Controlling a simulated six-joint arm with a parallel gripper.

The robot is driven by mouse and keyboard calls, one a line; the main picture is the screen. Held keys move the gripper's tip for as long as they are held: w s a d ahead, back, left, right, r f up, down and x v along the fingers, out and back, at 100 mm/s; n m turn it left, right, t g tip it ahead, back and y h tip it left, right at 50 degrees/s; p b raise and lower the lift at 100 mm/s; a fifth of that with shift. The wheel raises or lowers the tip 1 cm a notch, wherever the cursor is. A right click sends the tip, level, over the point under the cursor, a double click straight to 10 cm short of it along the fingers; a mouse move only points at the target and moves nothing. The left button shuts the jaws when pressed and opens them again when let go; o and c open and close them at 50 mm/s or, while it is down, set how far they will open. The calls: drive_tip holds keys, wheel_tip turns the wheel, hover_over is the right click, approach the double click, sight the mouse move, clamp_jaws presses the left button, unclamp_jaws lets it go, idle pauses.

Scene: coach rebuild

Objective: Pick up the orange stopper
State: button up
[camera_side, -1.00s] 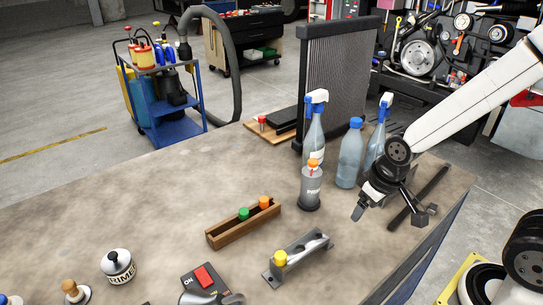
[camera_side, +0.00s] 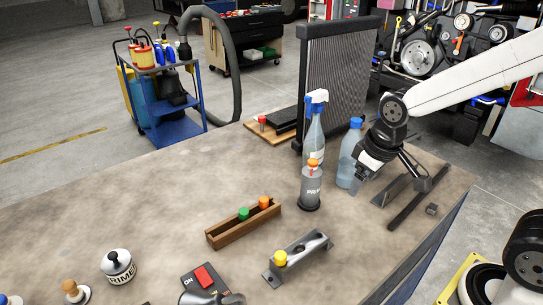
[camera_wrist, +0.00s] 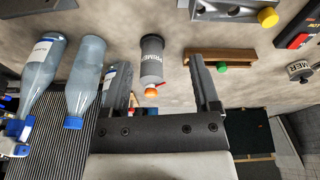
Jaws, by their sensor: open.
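An orange stopper (camera_side: 264,202) stands in the right end of a wooden rack (camera_side: 243,225), beside a green stopper (camera_side: 244,213). In the wrist view the orange top (camera_wrist: 151,93) and bottle (camera_wrist: 152,58) appear between my fingers in the picture, with no contact visible. The rack (camera_wrist: 240,57) and green stopper (camera_wrist: 222,68) show there too; its orange stopper is not visible. My gripper (camera_side: 388,186) is open and empty, right of the bottle.
Clear spray and capped bottles (camera_side: 349,155) stand close to my gripper, with a radiator (camera_side: 336,80) behind. A metal bracket with a yellow knob (camera_side: 300,252) lies in front of the rack.

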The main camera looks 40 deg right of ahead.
drive_tip(key=w+a+r+n+g, duration=0.1)
drive_tip(key=w+a+n, duration=0.3)
drive_tip(key=w+n, duration=0.55)
drive_tip(key=n+g, duration=0.1)
drive_tip(key=n, duration=0.6)
hover_over(264, 199)
drive_tip(key=shift+m, duration=0.25)
drive_tip(key=shift+w+d+f, duration=0.1)
drive_tip(key=shift+d+f, duration=0.05)
drive_tip(key=shift+f, duration=7.05)
clamp_jaws()
